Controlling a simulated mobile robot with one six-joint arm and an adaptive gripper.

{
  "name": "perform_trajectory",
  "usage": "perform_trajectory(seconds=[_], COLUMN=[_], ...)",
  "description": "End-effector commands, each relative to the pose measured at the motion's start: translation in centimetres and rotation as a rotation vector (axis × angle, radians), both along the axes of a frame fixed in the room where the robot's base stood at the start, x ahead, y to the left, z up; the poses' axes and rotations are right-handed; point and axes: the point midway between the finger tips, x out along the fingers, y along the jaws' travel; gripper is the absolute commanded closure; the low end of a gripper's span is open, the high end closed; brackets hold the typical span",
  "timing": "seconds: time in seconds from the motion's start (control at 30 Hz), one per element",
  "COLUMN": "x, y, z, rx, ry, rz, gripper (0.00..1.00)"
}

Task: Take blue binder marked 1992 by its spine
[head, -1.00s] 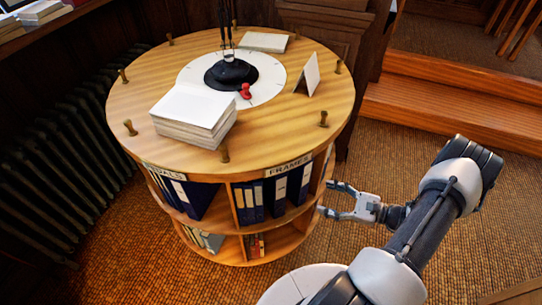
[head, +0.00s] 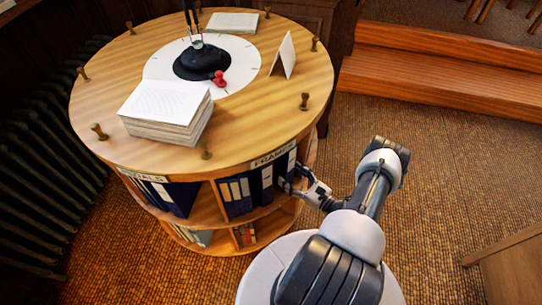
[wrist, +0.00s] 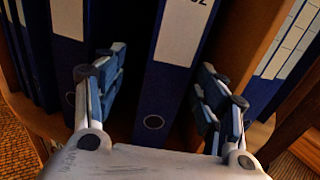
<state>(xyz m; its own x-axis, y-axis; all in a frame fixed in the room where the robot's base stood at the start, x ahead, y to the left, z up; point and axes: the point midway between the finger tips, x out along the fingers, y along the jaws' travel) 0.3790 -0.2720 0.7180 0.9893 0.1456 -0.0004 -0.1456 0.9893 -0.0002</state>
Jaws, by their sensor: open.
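A blue binder (wrist: 174,85) with a white spine label and a round finger hole stands upright in the middle of the wrist view. Its label is cut off by the top edge; only the lower part of the last characters shows, seemingly ending in 2. My gripper (wrist: 164,62) is open, with one blue-grey finger on each side of this spine. I cannot tell how deep the fingertips reach beside it. In the head view my gripper (head: 290,184) is at the right end of the binder row, under the FRAMES sign (head: 272,156).
Another blue binder (wrist: 70,75) stands just left of the left finger. A wooden divider (wrist: 262,45) is to the right, with more binders past it. The round wooden table top (head: 240,125) overhangs the shelves. A radiator (head: 55,150) stands at the left.

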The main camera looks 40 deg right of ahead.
Motion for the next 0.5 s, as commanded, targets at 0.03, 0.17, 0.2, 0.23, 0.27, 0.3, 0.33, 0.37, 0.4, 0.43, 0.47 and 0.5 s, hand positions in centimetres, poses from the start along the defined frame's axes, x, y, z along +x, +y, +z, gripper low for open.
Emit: perform_trajectory(seconds=[0.03,0.17,0.2,0.23,0.27,0.3,0.33,0.37,0.4,0.43,0.47,0.5], x=[0.9,2.1,2.2,2.4,2.5,2.9,3.2,3.7,4.3,4.8,5.3,5.9], y=[0.2,0.3,0.3,0.3,0.3,0.3,0.3,0.3,0.2,0.1,0.1,0.1], z=[-0.1,0.0,0.0,0.0,0.0,0.0,0.0,0.0,0.0,0.0,0.0,0.0], rx=[-0.001,0.0,0.0,0.0,0.0,-0.001,-0.002,-0.002,-0.003,-0.003,-0.003,-0.002], ry=[0.0,-0.001,-0.001,-0.001,-0.001,-0.001,-0.001,-0.001,-0.002,-0.002,-0.002,-0.001], rz=[0.005,0.001,0.001,0.001,0.001,0.002,0.002,0.003,0.005,0.004,0.005,0.004], gripper=[0.35,0.35,0.35,0.35,0.35,0.35,0.35,0.35,0.35,0.35,0.35,0.35])
